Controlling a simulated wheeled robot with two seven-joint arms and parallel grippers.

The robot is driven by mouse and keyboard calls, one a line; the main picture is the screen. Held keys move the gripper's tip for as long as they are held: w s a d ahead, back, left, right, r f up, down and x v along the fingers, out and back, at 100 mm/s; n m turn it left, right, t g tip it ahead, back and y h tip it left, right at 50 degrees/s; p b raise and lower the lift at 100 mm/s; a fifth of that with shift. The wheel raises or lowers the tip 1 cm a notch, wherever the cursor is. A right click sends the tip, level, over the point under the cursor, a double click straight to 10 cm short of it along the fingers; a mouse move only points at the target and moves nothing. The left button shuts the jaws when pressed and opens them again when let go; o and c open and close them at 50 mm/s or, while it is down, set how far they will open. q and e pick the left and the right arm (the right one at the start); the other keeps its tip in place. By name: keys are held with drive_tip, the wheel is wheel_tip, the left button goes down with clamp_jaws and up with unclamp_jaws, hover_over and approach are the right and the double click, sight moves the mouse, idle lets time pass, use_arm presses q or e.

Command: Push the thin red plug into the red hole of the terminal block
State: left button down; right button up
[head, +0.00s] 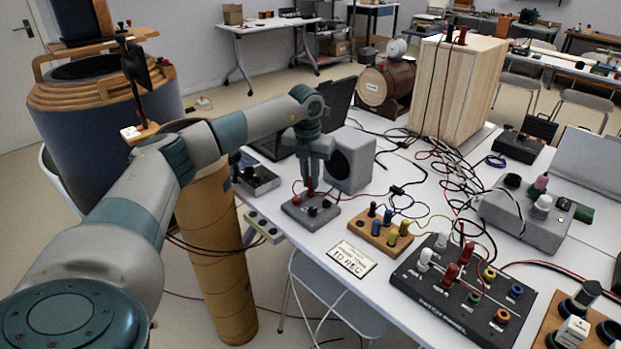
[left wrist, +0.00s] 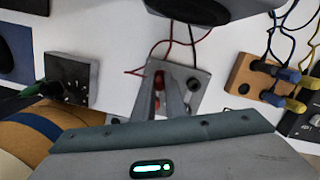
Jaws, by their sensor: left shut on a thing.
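My left gripper (head: 311,189) points down over a small grey terminal block (head: 292,209) near the table's front left edge. It is shut on a thin red plug (head: 310,184), which stands about upright over the block. In the left wrist view, the two fingertips (left wrist: 163,98) close around the red plug (left wrist: 158,77), with the grey block (left wrist: 203,94) beneath. Black sockets or plugs show on the block beside the plug. The red hole is hidden behind the plug and fingers, so I cannot tell how deep the plug sits. My right gripper is out of view.
A grey speaker (head: 351,160) stands close behind my gripper. A wooden block with blue and yellow plugs (head: 381,233) and a dark patch panel (head: 463,290) lie to the right. A small dark box (head: 256,180) is to the left. Loose cables cross the table.

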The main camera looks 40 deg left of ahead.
use_arm(q)
drive_tip(key=shift+f, duration=0.4)
drive_tip(key=c, duration=1.7)
unclamp_jaws()
drive_tip(key=shift+r, duration=0.15)
drive_tip(key=shift+r+p, duration=2.6)
drive_tip(key=shift+r, duration=1.05)
drive_tip(key=shift+s+f, duration=0.1)
